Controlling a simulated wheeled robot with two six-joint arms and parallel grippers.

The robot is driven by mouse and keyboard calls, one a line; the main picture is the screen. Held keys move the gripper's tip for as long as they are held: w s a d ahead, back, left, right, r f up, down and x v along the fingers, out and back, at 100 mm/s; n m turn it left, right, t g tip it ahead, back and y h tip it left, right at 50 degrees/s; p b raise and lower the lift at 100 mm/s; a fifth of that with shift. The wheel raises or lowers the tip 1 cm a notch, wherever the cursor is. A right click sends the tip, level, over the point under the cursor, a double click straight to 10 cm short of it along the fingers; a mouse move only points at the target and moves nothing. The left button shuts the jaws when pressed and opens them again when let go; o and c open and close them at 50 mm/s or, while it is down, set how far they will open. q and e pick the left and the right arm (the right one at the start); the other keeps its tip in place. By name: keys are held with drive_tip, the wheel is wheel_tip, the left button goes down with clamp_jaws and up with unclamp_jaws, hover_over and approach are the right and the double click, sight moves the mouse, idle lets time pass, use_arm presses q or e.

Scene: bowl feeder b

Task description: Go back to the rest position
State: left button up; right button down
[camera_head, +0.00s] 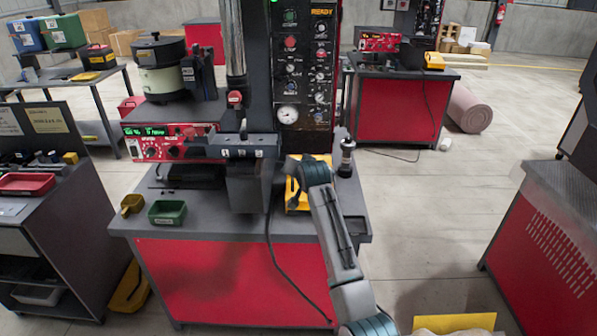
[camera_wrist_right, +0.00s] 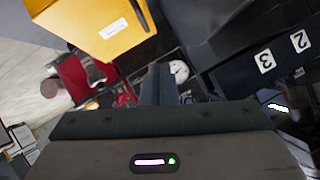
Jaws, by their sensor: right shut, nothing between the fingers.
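My right arm reaches up from the bottom of the head view to the red-and-grey feeder station (camera_head: 230,270). Its wrist is beside a yellow bin (camera_head: 292,196), which it partly covers. The bin also shows large in the right wrist view (camera_wrist_right: 95,25). My right gripper (camera_wrist_right: 158,84) is shut and empty, between the bin and a dark block with white number labels (camera_wrist_right: 280,55). In the head view its fingertips are hard to make out. My left gripper is not in view.
The feeder's control panel (camera_head: 306,70) and column stand behind my right wrist. A black-topped cylinder (camera_head: 346,158) stands close to its right. A green tray (camera_head: 167,212) and a small yellow scoop (camera_head: 132,204) are at the left. A cable hangs over the front.

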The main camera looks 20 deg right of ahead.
drive_tip(key=s+d+f+n+g, duration=0.1)
drive_tip(key=s+d+f+g, duration=0.15)
drive_tip(key=s+f, duration=0.75)
drive_tip(key=s+d+f+n+g, duration=0.25)
drive_tip(key=s+f, duration=0.35)
drive_tip(key=s, duration=0.8)
drive_tip(key=s+d+f+n+g, duration=0.2)
drive_tip(key=s+n+g, duration=0.2)
drive_tip(key=s, duration=2.8)
wheel_tip(320, 180, down, 28)
drive_tip(key=w+d+g, duration=0.1)
drive_tip(key=w+d, duration=0.1)
drive_tip(key=s+d+f+m+g, duration=0.1)
drive_tip(key=s+f, duration=1.9)
drive_tip(key=f, duration=0.2)
drive_tip(key=shift+d+b, duration=0.35)
drive_tip(key=shift+b, duration=0.1)
